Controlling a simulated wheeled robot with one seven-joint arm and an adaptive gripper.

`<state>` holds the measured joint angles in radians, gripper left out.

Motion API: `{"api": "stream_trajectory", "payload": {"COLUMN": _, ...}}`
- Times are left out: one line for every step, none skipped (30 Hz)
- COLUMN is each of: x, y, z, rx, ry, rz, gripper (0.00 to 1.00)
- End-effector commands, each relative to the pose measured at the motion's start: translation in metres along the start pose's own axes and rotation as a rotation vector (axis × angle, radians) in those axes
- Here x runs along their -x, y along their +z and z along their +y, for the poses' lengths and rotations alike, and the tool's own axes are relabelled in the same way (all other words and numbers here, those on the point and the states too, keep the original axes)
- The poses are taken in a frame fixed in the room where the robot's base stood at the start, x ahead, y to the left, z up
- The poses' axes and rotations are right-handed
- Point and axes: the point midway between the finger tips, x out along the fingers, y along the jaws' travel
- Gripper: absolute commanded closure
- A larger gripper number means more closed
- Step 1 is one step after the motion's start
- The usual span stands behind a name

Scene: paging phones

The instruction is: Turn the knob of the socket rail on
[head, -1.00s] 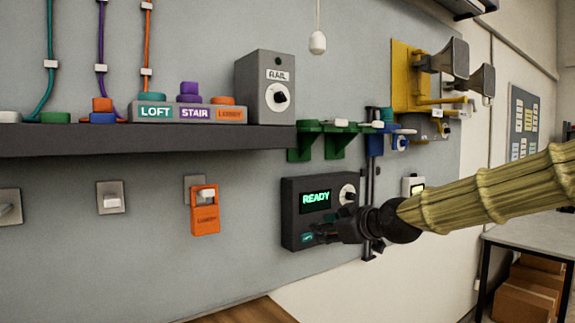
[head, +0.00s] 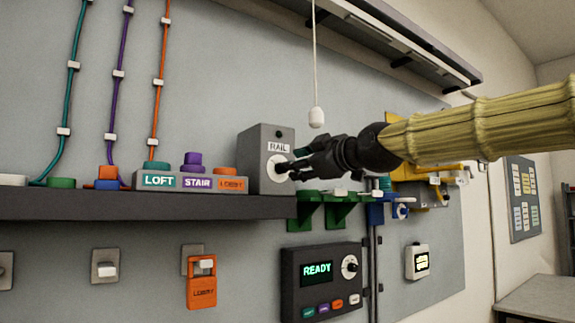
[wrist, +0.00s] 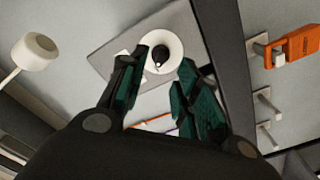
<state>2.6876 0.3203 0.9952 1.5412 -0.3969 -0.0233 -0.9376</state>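The socket rail's grey box (head: 259,150), labelled RAIL, stands on the dark shelf. On its front is a white dial (head: 277,161) with a black knob, partly hidden by my fingers in the head view. A small dark round spot above the label shows no light. In the wrist view the black knob (wrist: 161,56) sits on its white disc between and just beyond my fingertips. My gripper (head: 299,162) is open in front of the dial, and its teal-padded fingers (wrist: 163,66) are apart with nothing between them. Whether a fingertip touches the knob cannot be told.
A white pull-cord bob (head: 317,117) hangs close above my gripper. The LOFT, STAIR, LOBBY block (head: 190,182) is left of the box on the shelf (head: 150,206). Green brackets (head: 308,212) are just below my gripper. A READY panel (head: 320,278) is lower down.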

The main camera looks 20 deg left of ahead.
Motion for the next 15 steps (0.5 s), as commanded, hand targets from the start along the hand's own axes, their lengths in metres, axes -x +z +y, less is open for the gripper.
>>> {"api": "stream_trajectory", "payload": {"x": -0.009, "y": -0.001, "z": 0.001, "rx": -0.001, "ry": -0.001, "rz": -0.001, "gripper": 0.68}}
{"api": "stream_trajectory", "payload": {"x": -0.014, "y": -0.001, "z": 0.001, "rx": 0.0, "ry": -0.001, "rz": -0.001, "gripper": 0.68}}
{"api": "stream_trajectory", "payload": {"x": -0.02, "y": -0.001, "z": 0.001, "rx": 0.0, "ry": -0.001, "rz": -0.001, "gripper": 0.68}}
{"api": "stream_trajectory", "payload": {"x": -0.025, "y": -0.001, "z": 0.001, "rx": 0.0, "ry": -0.001, "rz": -0.001, "gripper": 0.68}}
{"api": "stream_trajectory", "payload": {"x": -0.029, "y": 0.0, "z": 0.0, "rx": 0.0, "ry": -0.001, "rz": -0.001, "gripper": 0.68}}
{"api": "stream_trajectory", "payload": {"x": -0.033, "y": 0.0, "z": 0.0, "rx": 0.0, "ry": -0.001, "rz": -0.001, "gripper": 0.68}}
{"api": "stream_trajectory", "payload": {"x": -0.037, "y": -0.001, "z": 0.001, "rx": 0.001, "ry": -0.001, "rz": -0.001, "gripper": 0.68}}
{"api": "stream_trajectory", "payload": {"x": -0.04, "y": -0.001, "z": 0.001, "rx": 0.001, "ry": -0.001, "rz": -0.001, "gripper": 0.68}}
{"api": "stream_trajectory", "payload": {"x": -0.043, "y": 0.0, "z": 0.0, "rx": 0.0, "ry": -0.001, "rz": -0.001, "gripper": 0.68}}
{"api": "stream_trajectory", "payload": {"x": -0.045, "y": 0.0, "z": 0.0, "rx": 0.0, "ry": -0.001, "rz": -0.001, "gripper": 0.68}}
{"api": "stream_trajectory", "payload": {"x": -0.047, "y": 0.0, "z": 0.0, "rx": 0.0, "ry": -0.001, "rz": -0.001, "gripper": 0.68}}
{"api": "stream_trajectory", "payload": {"x": -0.05, "y": 0.001, "z": 0.0, "rx": 0.0, "ry": -0.001, "rz": -0.001, "gripper": 0.68}}
{"api": "stream_trajectory", "payload": {"x": -0.051, "y": 0.001, "z": 0.0, "rx": 0.0, "ry": 0.0, "rz": -0.001, "gripper": 0.68}}
{"api": "stream_trajectory", "payload": {"x": -0.052, "y": 0.001, "z": 0.0, "rx": 0.0, "ry": 0.0, "rz": -0.001, "gripper": 0.68}}
{"api": "stream_trajectory", "payload": {"x": -0.053, "y": 0.001, "z": 0.0, "rx": 0.0, "ry": 0.0, "rz": -0.001, "gripper": 0.68}}
